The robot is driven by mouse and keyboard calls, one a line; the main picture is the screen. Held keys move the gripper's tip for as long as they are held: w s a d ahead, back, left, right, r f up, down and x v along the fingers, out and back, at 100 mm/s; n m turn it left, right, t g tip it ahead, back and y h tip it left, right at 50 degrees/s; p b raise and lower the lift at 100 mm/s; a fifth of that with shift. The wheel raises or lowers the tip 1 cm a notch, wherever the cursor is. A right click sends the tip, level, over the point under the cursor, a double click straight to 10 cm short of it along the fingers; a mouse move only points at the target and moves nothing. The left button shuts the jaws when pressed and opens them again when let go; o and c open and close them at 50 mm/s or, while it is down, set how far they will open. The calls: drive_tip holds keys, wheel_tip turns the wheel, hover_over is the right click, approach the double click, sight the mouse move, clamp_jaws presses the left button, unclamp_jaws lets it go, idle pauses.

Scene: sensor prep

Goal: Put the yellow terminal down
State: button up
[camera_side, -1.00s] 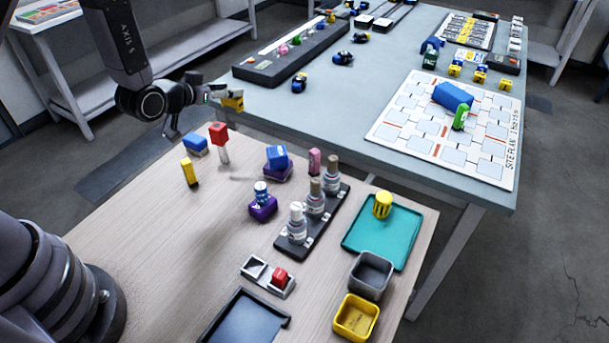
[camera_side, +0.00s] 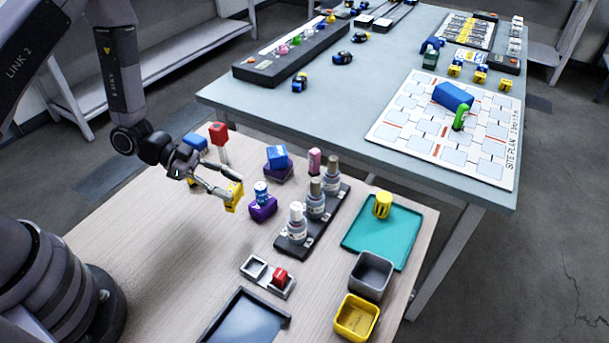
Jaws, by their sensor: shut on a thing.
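My gripper (camera_side: 228,190) is shut on the yellow terminal (camera_side: 235,200), a small yellow block with dark marks. It holds the terminal over the wooden table (camera_side: 160,265), left of the purple block (camera_side: 262,207) that carries a small blue-and-white item (camera_side: 261,190). I cannot tell whether the terminal's lower end touches the table.
A red-topped post (camera_side: 218,133) and a blue block (camera_side: 195,141) stand behind my gripper. A blue block on a purple one (camera_side: 277,160) and a dark rack (camera_side: 296,247) with bottles are to the right. Bare wood lies in front.

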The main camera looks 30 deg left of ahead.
drive_tip(key=s+f+m+g, duration=0.1)
drive_tip(key=f, duration=0.1)
drive_tip(key=s+f+m+g, duration=0.1)
drive_tip(key=s+f, duration=0.1)
drive_tip(key=f, duration=0.1)
drive_tip(key=s+f+g, duration=0.1)
drive_tip(key=f, duration=0.2)
drive_tip(key=shift+s+d+m, duration=0.2)
drive_tip(key=shift+s+m, duration=0.15)
drive_tip(key=shift+m, duration=0.05)
drive_tip(key=shift+f, duration=0.35)
drive_tip(key=shift+f, duration=0.1)
drive_tip(key=shift+f, duration=0.4)
drive_tip(key=shift+f, duration=0.1)
drive_tip(key=o, duration=0.9)
drive_tip(key=shift+o, duration=0.2)
